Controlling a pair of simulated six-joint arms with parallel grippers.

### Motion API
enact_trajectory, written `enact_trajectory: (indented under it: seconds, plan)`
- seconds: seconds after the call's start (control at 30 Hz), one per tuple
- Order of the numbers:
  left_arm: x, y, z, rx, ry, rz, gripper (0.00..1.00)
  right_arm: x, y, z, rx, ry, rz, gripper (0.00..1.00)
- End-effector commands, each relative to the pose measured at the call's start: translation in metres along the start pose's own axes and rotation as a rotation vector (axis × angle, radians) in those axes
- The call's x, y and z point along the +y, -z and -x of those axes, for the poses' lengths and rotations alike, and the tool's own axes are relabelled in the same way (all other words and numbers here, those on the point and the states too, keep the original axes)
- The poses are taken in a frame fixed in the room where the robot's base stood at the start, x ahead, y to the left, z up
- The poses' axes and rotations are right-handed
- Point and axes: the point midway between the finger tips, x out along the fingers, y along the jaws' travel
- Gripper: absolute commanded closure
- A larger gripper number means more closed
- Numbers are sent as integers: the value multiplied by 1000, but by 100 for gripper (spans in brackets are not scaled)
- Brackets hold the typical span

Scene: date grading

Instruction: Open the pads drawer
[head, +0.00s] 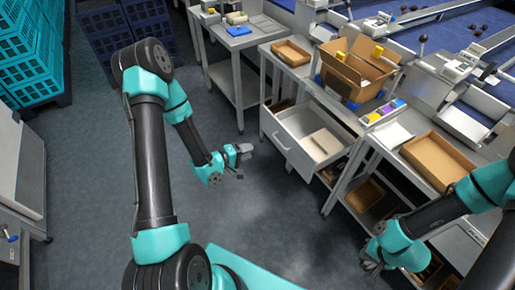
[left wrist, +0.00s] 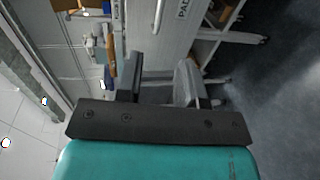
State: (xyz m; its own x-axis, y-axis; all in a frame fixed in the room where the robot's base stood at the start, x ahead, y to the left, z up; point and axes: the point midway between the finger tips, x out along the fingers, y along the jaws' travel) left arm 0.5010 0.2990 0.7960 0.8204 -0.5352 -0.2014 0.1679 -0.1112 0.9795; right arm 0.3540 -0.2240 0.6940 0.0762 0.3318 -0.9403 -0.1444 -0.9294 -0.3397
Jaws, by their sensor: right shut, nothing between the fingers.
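A pale drawer (head: 285,143) is pulled out from the bench, with a light flat item (head: 323,143) inside. Its front has a handle (head: 281,142). The left wrist view shows a pale front panel (left wrist: 160,35) with a partly cut-off label (left wrist: 184,10) reading "PAD". My left gripper (head: 241,157) is a little in front of the drawer front, apart from its handle. Its fingers stand apart with nothing between them, also in the left wrist view (left wrist: 160,80). My right gripper (head: 372,263) is shut and empty, low at the lower right by the bench.
An open cardboard box (head: 355,72) and a shallow cardboard tray (head: 438,160) stand on the bench. A grey side table (head: 235,42) is at the back. Teal crates (head: 30,55) and dark blue crates (head: 105,40) stand at the left. The floor before the drawer is clear.

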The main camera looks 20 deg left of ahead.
Motion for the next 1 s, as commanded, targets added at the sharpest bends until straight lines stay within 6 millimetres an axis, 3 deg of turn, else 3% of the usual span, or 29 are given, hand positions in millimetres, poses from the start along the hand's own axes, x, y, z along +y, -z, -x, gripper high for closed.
enact_trajectory:
  seconds: [0.2, 0.77, 1.0]
  plan:
    - [0, 0, 19, 1, 0, 0, 65, 0, 0, 0, 0, 0, 0, 100]
    - [-1, -1, 20, -1, 7, -5, 65, 0, 0, 0, 0, 0, 0, 100]
    - [-29, -16, 9, -25, 194, -143, 65, 0, 0, 0, 0, 0, 0, 100]
